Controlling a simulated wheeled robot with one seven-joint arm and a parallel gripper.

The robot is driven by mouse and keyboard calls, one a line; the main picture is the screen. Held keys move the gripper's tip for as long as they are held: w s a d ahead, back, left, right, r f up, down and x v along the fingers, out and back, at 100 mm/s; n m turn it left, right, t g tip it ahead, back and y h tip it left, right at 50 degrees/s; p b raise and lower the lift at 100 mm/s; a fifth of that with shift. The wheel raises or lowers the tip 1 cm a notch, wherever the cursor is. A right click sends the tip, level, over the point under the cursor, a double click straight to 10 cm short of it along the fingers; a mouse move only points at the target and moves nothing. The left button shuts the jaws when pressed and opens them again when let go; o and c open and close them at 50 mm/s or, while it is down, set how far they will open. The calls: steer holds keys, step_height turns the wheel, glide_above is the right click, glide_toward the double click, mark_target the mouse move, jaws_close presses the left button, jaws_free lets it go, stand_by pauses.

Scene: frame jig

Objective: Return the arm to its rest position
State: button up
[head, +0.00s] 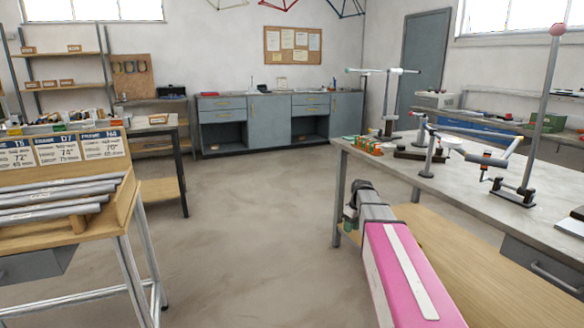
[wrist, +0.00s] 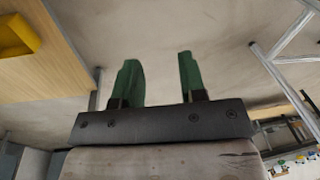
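My arm shows in the head view as a pink and white link at the lower right, in front of the workbench (head: 470,190). It reaches forward and down from the bottom edge. My gripper (head: 350,222) is at its far end, small and partly hidden by the arm, beside the bench's near left corner. In the wrist view my gripper (wrist: 158,65) shows two green fingers spread apart with nothing between them. The floor lies beyond the fingers, so the gripper is open and empty.
The workbench carries a jig with tubes and a tall post with a pink ball (head: 557,30). A wooden rack with grey tubes (head: 60,195) stands at left. Grey cabinets (head: 265,120) line the back wall. The floor (head: 240,230) between is clear.

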steer(key=s+a+f+m, duration=0.2)
steer(key=s+f, duration=0.1)
steer(key=s, duration=0.4)
steer(key=s+a+f+m+h, duration=0.1)
steer(key=s+a+f+m, duration=0.1)
steer(key=s, duration=0.6)
steer(key=s+a+f+m, duration=0.1)
steer(key=s+f+m, duration=0.1)
steer(key=s+f, duration=0.3)
steer(key=s, duration=0.3)
steer(key=shift+s+a+m+h, duration=0.2)
steer(key=shift+a+m+h, duration=0.2)
